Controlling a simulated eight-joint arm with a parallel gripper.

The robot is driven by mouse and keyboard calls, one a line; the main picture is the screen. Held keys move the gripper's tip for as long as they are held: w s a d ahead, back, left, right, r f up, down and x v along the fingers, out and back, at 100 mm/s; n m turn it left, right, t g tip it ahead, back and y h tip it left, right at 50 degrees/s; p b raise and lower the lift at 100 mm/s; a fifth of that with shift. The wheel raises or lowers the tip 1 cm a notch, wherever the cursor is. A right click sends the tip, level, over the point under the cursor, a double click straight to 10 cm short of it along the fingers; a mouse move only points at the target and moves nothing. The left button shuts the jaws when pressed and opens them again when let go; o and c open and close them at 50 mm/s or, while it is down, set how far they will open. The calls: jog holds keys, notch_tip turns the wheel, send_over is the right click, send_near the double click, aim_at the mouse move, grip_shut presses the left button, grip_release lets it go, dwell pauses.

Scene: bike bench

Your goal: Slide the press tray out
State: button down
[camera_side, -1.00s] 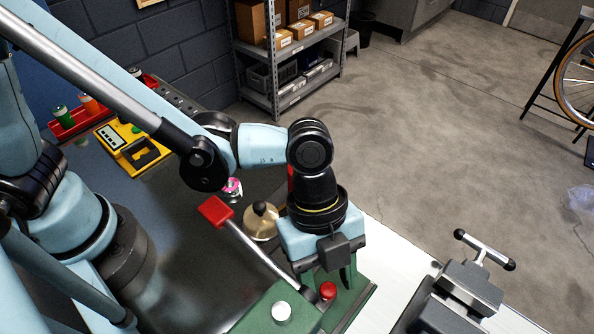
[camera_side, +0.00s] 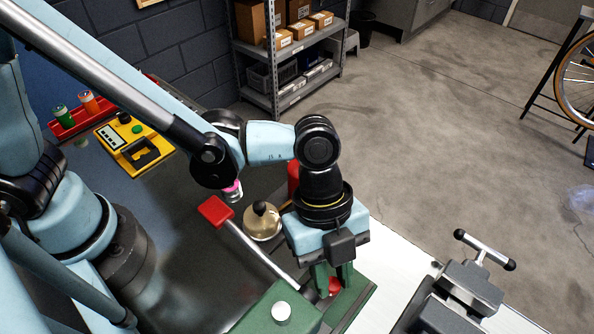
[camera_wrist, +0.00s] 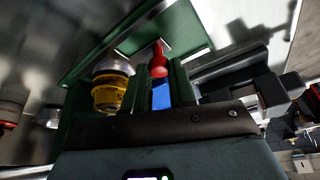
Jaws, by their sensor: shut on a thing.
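The green press (camera_side: 285,308) stands at the bottom of the side view, with a silver lever ending in a red grip (camera_side: 216,211). My gripper (camera_side: 333,288) points down over its right part, with green fingers on either side of a red knob (camera_side: 335,288). In the wrist view the red knob (camera_wrist: 158,60) sits between my fingers, with a blue part (camera_wrist: 161,95) just nearer the camera. The gripper is shut on the knob. The tray itself is mostly hidden by the gripper and press, so I cannot tell how far out it is.
A brass-coloured round object with a black knob (camera_side: 262,222) stands left of my gripper. A grey vise (camera_side: 460,300) is at right. A yellow device (camera_side: 135,146) and red tray (camera_side: 80,119) lie farther left. The white surface (camera_side: 395,262) between press and vise looks clear.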

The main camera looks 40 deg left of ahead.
jog(key=w, duration=0.8)
jog(key=c, duration=0.9)
grip_release()
jog(key=shift+s, duration=0.1)
jog(key=shift+c, duration=0.2)
jog(key=v, duration=1.2)
